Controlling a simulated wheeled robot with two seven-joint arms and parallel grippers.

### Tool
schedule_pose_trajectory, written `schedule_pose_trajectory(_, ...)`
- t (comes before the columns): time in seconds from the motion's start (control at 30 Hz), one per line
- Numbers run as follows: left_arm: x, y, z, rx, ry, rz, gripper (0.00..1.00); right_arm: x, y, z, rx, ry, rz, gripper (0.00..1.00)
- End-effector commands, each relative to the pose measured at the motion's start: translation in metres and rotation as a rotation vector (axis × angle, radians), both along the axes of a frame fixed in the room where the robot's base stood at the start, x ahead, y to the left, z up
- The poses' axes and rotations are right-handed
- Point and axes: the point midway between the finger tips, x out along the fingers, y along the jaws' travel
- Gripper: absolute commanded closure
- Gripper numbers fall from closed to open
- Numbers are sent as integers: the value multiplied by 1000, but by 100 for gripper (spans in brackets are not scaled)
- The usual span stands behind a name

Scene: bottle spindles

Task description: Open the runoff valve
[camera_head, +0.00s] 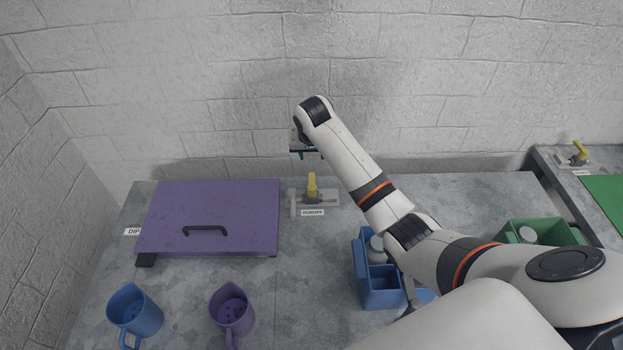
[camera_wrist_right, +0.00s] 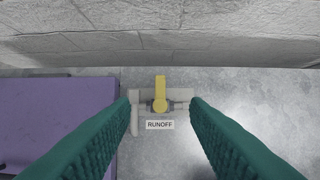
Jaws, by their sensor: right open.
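The runoff valve has a yellow handle (camera_head: 312,186) on a pale grey pipe body (camera_head: 326,198), with a RUNOFF label (camera_head: 312,212) in front of it. In the right wrist view the yellow handle (camera_wrist_right: 160,95) points toward the wall, across the pipe. My right gripper (camera_head: 305,154) is above the valve in the head view, its fingers partly hidden by the wrist. In the right wrist view its two green fingers (camera_wrist_right: 163,112) are wide apart, with the valve between and beyond them. It is open and empty. My left gripper is not in view.
A purple lid (camera_head: 215,205) with a black handle lies left of the valve. A blue jug (camera_head: 135,312) and a purple jug (camera_head: 231,308) stand at the front. A blue caddy (camera_head: 379,290) and a green crate (camera_head: 548,229) are to the right. The wall is close behind.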

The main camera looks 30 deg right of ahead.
Motion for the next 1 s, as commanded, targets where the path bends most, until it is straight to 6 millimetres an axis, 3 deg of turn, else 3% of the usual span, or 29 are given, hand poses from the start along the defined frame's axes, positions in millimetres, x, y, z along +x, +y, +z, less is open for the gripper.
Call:
schedule_pose_trajectory(0.03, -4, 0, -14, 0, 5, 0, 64, 0, 0, -13, 0, 0, 0, 58)
schedule_pose_trajectory(0.17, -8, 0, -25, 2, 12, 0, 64, 0, 0, -24, 0, 0, 0, 58)
schedule_pose_trajectory(0.37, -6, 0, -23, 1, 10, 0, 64, 5, -2, -35, 0, 2, 0, 58)
schedule_pose_trajectory(0.8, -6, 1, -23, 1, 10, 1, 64, 31, -15, -106, 0, 3, -2, 58)
schedule_pose_trajectory(1.0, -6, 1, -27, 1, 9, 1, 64, 39, -18, -127, 0, 1, 0, 58)
